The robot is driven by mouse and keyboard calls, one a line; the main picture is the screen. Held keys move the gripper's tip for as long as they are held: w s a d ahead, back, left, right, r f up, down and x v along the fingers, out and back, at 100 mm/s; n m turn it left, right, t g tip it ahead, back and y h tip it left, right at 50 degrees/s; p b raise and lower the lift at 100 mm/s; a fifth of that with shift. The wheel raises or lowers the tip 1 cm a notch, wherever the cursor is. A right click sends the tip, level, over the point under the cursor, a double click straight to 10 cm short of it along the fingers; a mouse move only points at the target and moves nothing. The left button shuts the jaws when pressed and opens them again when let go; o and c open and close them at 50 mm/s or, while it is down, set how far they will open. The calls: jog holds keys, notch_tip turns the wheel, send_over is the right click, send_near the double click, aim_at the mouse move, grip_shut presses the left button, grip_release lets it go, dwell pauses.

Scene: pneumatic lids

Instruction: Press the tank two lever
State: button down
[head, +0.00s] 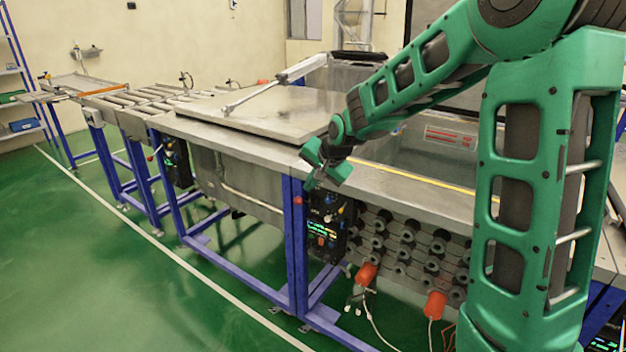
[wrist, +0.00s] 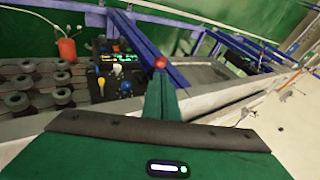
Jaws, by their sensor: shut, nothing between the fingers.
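A small red ball knob (head: 298,201), which looks like a lever's end, shows at the blue post beside the near control panel (head: 325,228). In the wrist view the red knob (wrist: 160,62) appears just beyond my fingertips, and the panel (wrist: 116,75) is to its left. My green gripper (head: 311,183) is shut and empty, pointing down near the table's front edge, slightly above the knob in the picture. In the wrist view my gripper (wrist: 161,80) seems very close to the knob; I cannot tell whether they touch. The lever's shaft is hidden. No label reading tank two is legible.
A flat metal lid (head: 265,105) covers the left tank. The right tank (head: 420,150) looks open. Another control panel (head: 177,162) is farther left. Green floor (head: 130,270) in front is clear.

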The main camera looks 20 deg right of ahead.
aim_at(300, 199)
jog(key=x, duration=0.7)
jog(key=shift+w+f, duration=0.2)
jog(key=shift+f, duration=0.1)
